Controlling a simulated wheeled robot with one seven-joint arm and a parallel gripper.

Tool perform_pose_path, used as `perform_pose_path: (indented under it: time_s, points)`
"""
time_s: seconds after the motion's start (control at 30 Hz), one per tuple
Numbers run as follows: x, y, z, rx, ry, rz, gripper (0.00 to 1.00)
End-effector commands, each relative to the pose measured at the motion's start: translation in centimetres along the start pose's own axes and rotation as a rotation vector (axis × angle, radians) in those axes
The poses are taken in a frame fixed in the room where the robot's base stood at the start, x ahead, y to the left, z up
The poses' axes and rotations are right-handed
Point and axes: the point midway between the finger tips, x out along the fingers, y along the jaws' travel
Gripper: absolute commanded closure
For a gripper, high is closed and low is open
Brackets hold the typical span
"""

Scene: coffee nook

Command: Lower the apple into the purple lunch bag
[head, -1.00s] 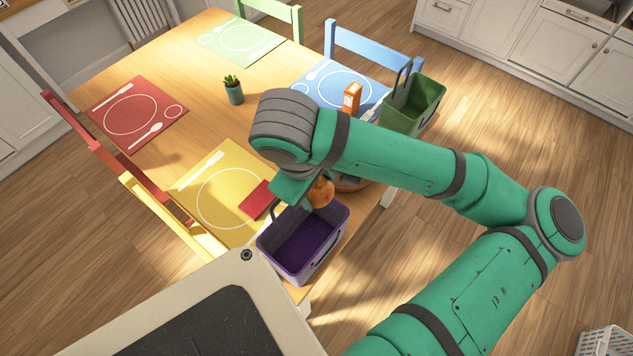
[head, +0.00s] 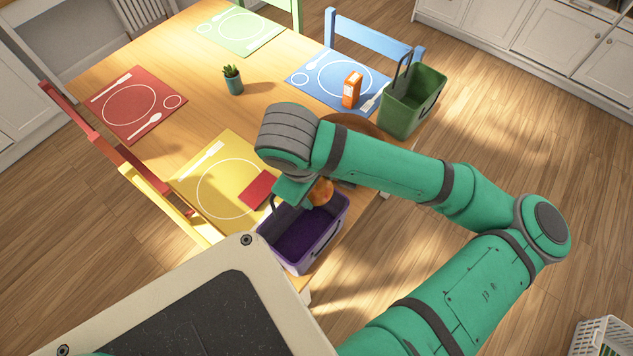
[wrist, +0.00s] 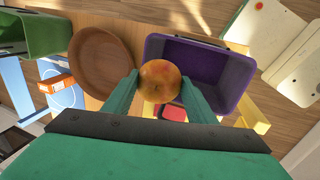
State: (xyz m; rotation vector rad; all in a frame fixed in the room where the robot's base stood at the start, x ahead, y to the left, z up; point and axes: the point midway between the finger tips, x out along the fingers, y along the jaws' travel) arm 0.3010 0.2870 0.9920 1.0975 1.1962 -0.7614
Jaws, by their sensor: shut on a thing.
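The apple (wrist: 160,82) is orange-red and sits between the two fingers of my gripper (wrist: 160,90), which is shut on it. In the head view the apple (head: 320,191) shows just beyond the far rim of the purple lunch bag (head: 331,238), with my gripper (head: 302,192) partly hidden by my arm. The bag stands open at the table's near corner, and the part of its inside that I see is empty. In the wrist view the bag (wrist: 240,103) lies right of the apple, which overlaps its left rim. I cannot tell the apple's exact height.
A brown wooden bowl (wrist: 100,65) stands beside the bag, mostly behind my arm in the head view. A green bag (head: 413,104), an orange carton (head: 351,89) and a potted plant (head: 232,80) stand farther off. A red item (head: 257,189) lies on the yellow placemat (head: 217,187).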

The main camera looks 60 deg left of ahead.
Motion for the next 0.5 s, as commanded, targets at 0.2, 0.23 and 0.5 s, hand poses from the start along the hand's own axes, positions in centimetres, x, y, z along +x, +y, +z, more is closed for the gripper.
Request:
perform_pose_path:
  time_s: [0.2, 0.23, 0.5]
  points:
    - [0.9, -0.3, 0.0, 0.000, 0.000, -0.001, 0.75]
    - [1.1, -0.3, 0.0, 0.000, 0.000, -0.001, 0.75]
    - [2.2, -0.5, 0.0, 0.001, 0.000, 0.000, 0.75]
